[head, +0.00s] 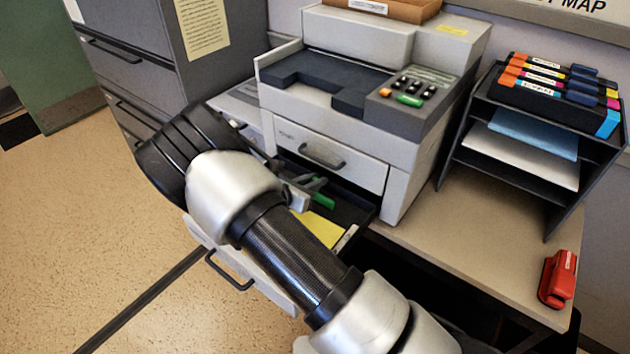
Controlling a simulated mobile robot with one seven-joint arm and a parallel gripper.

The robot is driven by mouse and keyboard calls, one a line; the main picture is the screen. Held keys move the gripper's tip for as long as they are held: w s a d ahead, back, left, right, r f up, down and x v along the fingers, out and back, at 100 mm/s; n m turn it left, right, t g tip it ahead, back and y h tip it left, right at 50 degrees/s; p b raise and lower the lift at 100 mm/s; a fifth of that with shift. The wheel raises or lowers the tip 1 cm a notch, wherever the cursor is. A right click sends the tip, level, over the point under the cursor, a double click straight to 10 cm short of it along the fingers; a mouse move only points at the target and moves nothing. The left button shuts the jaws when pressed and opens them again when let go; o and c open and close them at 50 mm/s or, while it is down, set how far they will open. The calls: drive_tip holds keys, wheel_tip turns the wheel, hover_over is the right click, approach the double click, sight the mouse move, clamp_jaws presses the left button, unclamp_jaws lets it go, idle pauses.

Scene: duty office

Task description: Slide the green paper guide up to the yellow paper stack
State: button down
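The green paper guide (323,199) shows as a small green piece inside the dark open paper tray (352,212) under the printer. The yellow paper stack (318,231) lies in the tray, nearer the camera than the guide; my arm covers much of it. A gap seems to separate guide and stack, but its full width is hidden. My gripper (299,187) reaches down into the tray beside the guide, mostly hidden behind my wrist. I cannot tell whether it touches the guide or whether its fingers are open or shut.
The tray's pale front with a black handle (229,271) sticks out toward the camera. The printer body (330,160) stands directly above and behind. Floor is clear at left.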

drive_tip(key=shift+s+a, duration=1.8)
drive_tip(key=shift+s, duration=0.3)
drive_tip(key=c, duration=1.7)
unclamp_jaws()
drive_tip(key=p+v, duration=0.1)
drive_tip(key=v, duration=1.6)
drive_tip(key=shift+s+a, duration=0.15)
drive_tip(key=shift+c, duration=0.3)
